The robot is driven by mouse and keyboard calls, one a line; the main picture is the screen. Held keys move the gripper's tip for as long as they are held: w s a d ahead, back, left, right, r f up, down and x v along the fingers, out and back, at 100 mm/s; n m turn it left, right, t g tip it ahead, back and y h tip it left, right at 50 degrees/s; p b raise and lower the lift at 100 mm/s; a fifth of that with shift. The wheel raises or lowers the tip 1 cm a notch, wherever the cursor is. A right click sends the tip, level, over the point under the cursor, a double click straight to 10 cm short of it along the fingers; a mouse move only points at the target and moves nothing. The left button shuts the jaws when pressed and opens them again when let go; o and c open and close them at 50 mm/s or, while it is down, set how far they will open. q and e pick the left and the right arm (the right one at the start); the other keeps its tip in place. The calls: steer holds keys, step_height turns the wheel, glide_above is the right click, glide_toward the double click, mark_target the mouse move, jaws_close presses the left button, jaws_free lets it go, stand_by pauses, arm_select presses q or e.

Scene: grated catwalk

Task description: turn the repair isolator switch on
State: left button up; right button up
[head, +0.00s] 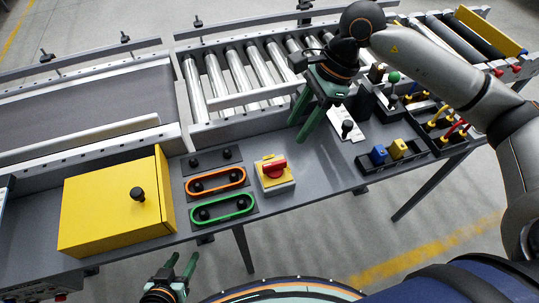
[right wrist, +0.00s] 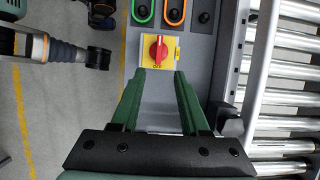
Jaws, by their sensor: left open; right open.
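The isolator switch is a red rotary handle (head: 275,168) on a yellow plate over a grey box, standing on the grey bench. In the head view the handle lies roughly across the plate. My left gripper (head: 181,262) is open and empty, low in front of the bench edge.
A yellow box (head: 105,212) with a black knob stands left. Orange-rimmed (head: 215,181) and green-rimmed (head: 221,208) knob panels sit beside the switch. A lever unit (head: 393,88) and blue and yellow blocks (head: 389,152) are right. Conveyor rollers (head: 240,75) run behind.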

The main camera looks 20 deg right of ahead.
mark_target(276, 163)
steer(key=x, duration=1.2)
steer(key=shift+s+a, duration=0.1)
steer(key=shift+c, duration=0.2)
jaws_close()
